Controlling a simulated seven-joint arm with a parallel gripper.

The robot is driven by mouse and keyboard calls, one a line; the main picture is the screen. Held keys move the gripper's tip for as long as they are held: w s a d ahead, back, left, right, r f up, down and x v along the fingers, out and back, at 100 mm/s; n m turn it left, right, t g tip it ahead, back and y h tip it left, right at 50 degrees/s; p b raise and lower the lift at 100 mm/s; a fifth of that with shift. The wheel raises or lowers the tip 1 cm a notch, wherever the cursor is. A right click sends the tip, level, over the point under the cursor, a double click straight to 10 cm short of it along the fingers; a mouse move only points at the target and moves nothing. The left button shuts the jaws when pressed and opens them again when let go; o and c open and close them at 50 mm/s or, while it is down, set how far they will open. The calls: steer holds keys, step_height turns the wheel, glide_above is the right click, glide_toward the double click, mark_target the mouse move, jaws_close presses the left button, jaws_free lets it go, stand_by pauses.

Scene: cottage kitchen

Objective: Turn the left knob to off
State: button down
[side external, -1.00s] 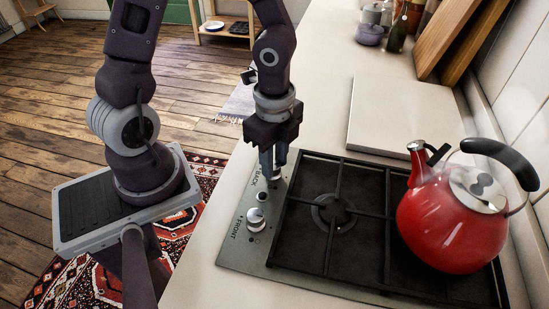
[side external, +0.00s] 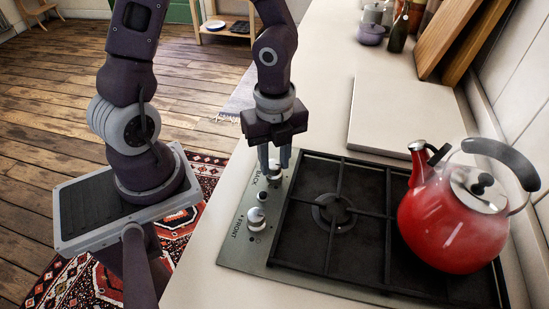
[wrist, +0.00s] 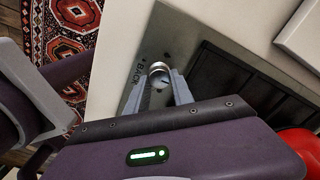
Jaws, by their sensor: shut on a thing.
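The knob by the BACK label (wrist: 160,78) is round and metallic, on the steel control strip along the hob's left edge. My gripper (wrist: 158,92) is shut on it, one finger on each side. In the side external view my gripper (side external: 274,168) points down at the far end of the strip, with its fingers partly hiding this knob. A thin dark mark shows on the knob in the wrist view, but its exact setting is too small to read. The other knob, by the FRONT label (side external: 256,217), stands free, nearer the camera.
A red kettle (side external: 450,228) stands on the right of the black hob grate (side external: 337,210). A pale board (side external: 402,115) lies on the counter behind the hob. Jars, a bottle (side external: 398,35) and wooden boards stand at the back. The left grate area is empty.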

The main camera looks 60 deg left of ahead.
mark_target(274, 165)
steer(key=c, duration=1.1)
jaws_free()
steer(key=shift+r, duration=0.1)
step_height(274, 165, up, 7)
steer(key=shift+f, duration=0.1)
